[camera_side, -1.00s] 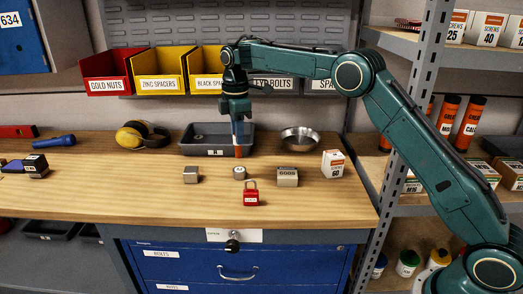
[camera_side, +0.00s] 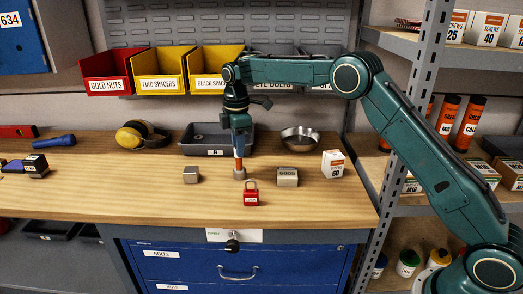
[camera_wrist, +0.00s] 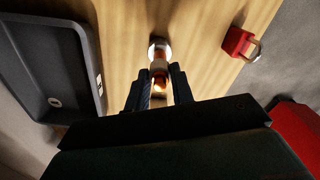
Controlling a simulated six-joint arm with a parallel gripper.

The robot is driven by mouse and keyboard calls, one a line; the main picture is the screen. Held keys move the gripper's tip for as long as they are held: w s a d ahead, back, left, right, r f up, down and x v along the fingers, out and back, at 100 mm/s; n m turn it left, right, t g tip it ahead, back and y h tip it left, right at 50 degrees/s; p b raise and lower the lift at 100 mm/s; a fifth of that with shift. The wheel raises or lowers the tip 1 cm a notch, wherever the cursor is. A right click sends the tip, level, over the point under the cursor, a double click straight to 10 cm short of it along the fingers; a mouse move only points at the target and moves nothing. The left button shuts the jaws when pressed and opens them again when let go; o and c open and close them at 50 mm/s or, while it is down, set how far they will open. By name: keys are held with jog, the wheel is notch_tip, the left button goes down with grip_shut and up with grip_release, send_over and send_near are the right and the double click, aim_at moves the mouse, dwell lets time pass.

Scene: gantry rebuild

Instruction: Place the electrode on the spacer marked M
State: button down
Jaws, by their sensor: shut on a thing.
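My gripper (camera_side: 239,151) points down over the middle of the bench and is shut on the electrode (camera_side: 239,163), a slim orange and white stick held upright. Directly below it is a small round grey metal spacer (camera_side: 239,174). The electrode's lower end is at the top of this spacer; I cannot tell if they touch. In the wrist view the electrode (camera_wrist: 159,68) lies between the fingers, and the round spacer (camera_wrist: 159,46) shows just past its tip. No mark on the spacer is readable.
A grey metal block (camera_side: 191,175) stands left of the spacer and a grey-beige block (camera_side: 287,177) right. A red padlock (camera_side: 251,197) lies in front. A dark tray (camera_side: 190,148), steel bowl (camera_side: 300,138) and white box (camera_side: 333,164) stand around. Front left bench is clear.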

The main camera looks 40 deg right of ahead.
jog(key=shift+f, duration=0.1)
jog(key=c, duration=1.2)
grip_release()
notch_tip(320, 180, up, 12)
dwell(0.4)
